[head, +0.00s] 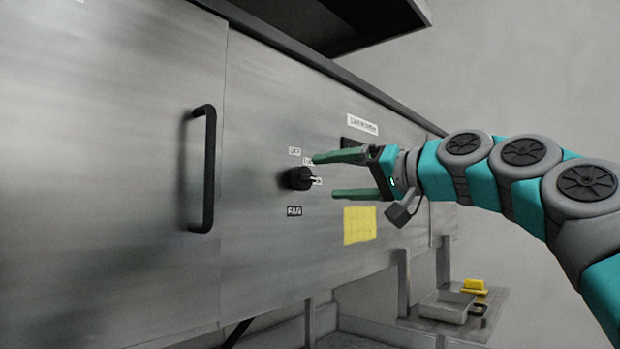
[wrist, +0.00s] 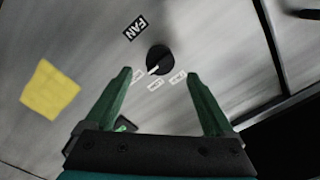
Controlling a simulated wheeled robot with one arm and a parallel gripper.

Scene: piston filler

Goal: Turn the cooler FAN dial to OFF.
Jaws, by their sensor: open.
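The FAN dial (head: 298,178) is a round black knob with a pale pointer on the steel cooler panel. The FAN label (head: 294,211) is below it in the head view. In the wrist view the dial (wrist: 159,60) is ahead of my fingers, with its pointer aimed toward one of several small white labels (wrist: 156,84), too small to read. My gripper (head: 325,175) is open, its two green fingers pointing at the dial. In the wrist view my gripper (wrist: 157,75) has nothing between its fingers. The fingers appear apart from the dial.
A black door handle (head: 207,168) is left of the dial. A yellow note (head: 360,226) is on the panel below right. A white label (head: 362,125) is above it. A low shelf at lower right holds a grey tray (head: 446,306) and a yellow item (head: 474,285).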

